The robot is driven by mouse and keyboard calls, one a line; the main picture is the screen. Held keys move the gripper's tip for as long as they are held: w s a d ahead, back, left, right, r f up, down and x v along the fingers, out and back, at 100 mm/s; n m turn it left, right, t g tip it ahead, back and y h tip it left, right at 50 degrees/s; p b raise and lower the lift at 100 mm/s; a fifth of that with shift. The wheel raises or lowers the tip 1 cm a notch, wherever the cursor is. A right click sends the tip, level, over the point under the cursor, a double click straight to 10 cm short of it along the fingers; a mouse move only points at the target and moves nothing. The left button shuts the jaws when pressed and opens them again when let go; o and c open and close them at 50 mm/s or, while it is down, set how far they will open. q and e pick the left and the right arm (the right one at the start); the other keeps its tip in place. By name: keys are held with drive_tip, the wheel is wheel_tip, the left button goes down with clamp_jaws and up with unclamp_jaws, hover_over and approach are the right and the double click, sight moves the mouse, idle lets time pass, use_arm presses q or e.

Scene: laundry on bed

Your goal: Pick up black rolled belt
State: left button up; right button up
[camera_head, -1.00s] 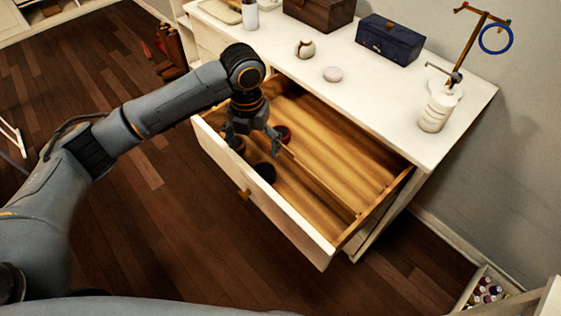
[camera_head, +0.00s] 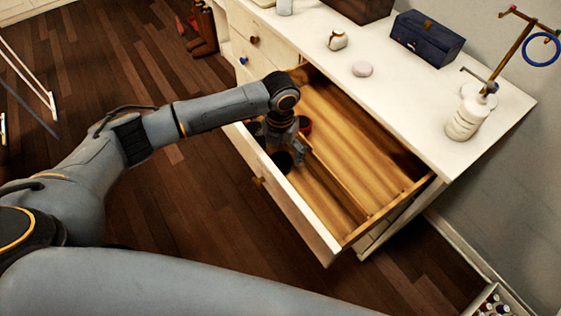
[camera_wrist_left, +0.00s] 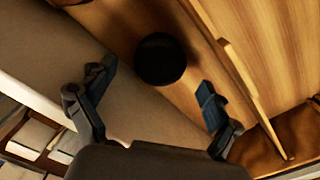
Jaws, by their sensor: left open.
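The black rolled belt (camera_head: 282,161) lies in the open drawer (camera_head: 298,212), near its front wall. In the left wrist view the belt (camera_wrist_left: 160,59) is a dark round roll a little beyond the fingertips and between their lines. My left gripper (camera_wrist_left: 158,92) is open and empty, with its fingers spread wide. In the head view my left gripper (camera_head: 283,142) reaches down into the drawer beside the belt. The arm partly hides the gripper there. My right gripper does not show.
A red rolled item (camera_head: 304,125) lies in the drawer close to my gripper. A thin wooden divider (camera_head: 325,180) runs along the drawer.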

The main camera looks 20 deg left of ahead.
sight(281, 160)
use_arm(q)
drive_tip(key=shift+f, duration=1.6)
drive_tip(key=shift+c, duration=0.4)
drive_tip(key=c, duration=1.3)
drive_tip(key=shift+o, duration=0.2)
drive_tip(key=shift+w+r, duration=0.1)
